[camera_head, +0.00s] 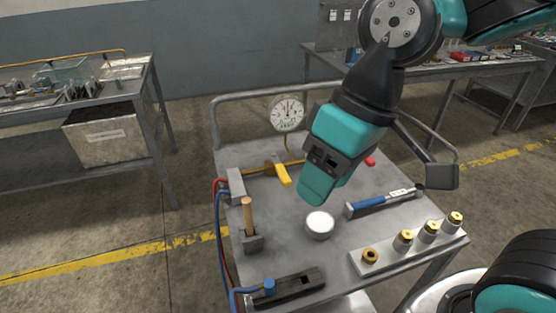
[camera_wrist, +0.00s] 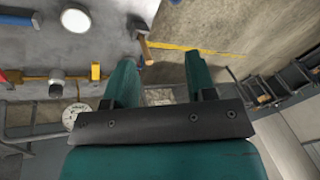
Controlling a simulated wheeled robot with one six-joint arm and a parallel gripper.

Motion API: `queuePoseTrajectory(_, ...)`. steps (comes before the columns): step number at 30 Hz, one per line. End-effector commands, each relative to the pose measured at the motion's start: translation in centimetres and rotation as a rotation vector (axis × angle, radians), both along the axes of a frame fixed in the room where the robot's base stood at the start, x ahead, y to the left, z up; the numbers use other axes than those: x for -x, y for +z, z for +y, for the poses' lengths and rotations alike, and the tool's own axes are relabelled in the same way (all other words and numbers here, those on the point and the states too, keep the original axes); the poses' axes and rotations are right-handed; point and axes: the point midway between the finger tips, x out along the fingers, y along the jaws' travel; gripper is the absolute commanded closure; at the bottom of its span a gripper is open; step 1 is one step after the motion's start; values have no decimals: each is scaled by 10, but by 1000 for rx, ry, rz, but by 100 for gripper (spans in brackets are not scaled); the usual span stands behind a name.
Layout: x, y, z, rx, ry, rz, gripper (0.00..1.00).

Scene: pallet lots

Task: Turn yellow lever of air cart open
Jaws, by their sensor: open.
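The air cart (camera_head: 295,235) is a grey metal cart with a rail at its back. The yellow lever (camera_head: 283,175) sits on a thin pipe at the cart's back left, its free end pointing toward the front, across the pipe. It also shows in the wrist view (camera_wrist: 96,72), left of my fingers. A round pressure gauge (camera_head: 287,113) stands behind the lever and shows in the wrist view (camera_wrist: 75,108). My gripper (camera_head: 328,190) is open and empty above the cart, right of the lever and apart from it. Its two teal fingers show in the wrist view (camera_wrist: 160,75).
A white round puck (camera_head: 320,223), a blue-handled tool (camera_head: 380,202) and a block of brass fittings (camera_head: 410,250) lie on the cart. Red and blue hoses (camera_head: 220,215) run along its left edge.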

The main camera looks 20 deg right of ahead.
Motion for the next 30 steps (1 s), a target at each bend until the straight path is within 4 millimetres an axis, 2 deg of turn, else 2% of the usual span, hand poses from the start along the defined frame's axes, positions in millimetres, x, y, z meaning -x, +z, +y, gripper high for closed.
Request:
queuePoseTrajectory(6,-136,-13,-16,152,-230,44,49)
queuePoseTrajectory(9,-193,-27,-27,216,-349,65,49)
queuePoseTrajectory(13,-246,-46,-38,273,-472,87,49)
queuePoseTrajectory(16,-269,-57,-42,298,-531,98,49)
queuePoseTrajectory(19,-279,-64,-44,310,-558,104,49)
queuePoseTrajectory(23,-280,-77,-44,314,-563,106,49)
queuePoseTrajectory(30,-279,-127,-43,314,-559,107,49)
